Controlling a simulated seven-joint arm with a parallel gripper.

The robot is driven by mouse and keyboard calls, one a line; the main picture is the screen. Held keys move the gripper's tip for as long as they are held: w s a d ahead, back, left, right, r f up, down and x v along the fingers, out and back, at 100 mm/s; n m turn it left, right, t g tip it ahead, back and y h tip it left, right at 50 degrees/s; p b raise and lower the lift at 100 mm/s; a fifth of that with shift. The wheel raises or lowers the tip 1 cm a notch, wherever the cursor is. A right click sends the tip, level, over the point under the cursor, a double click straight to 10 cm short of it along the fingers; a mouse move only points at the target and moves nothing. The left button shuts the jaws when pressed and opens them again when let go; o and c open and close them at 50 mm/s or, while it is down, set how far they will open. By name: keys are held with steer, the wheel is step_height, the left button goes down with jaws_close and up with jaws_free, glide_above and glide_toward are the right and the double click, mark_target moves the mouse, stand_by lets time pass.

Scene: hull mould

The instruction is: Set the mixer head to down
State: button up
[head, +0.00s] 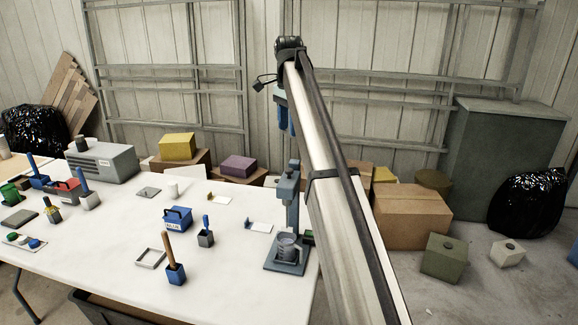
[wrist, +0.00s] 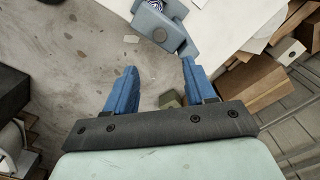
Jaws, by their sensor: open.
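The mixer (head: 291,205) is a grey-blue stand on a flat base (head: 272,262) at the table's right front edge. A clear beaker (head: 286,244) stands on the base below the mixer head (head: 287,187). The head is at the top of the column, apart from the beaker; its exact tilt is hard to tell. In the wrist view the mixer (wrist: 158,27) shows at the top, beyond my fingertips. My gripper (wrist: 157,68) has its blue fingers apart and empty. In the head view my gripper (head: 285,118) is high above and behind the mixer, partly hidden by my arm.
Cardboard boxes (head: 410,215) stand on the floor to the right. Air around the mixer is mostly free.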

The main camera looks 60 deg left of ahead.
mark_target(289, 169)
step_height(289, 169, down, 14)
steer(key=shift+r, duration=0.2)
stand_by(0.4)
jaws_close()
stand_by(0.5)
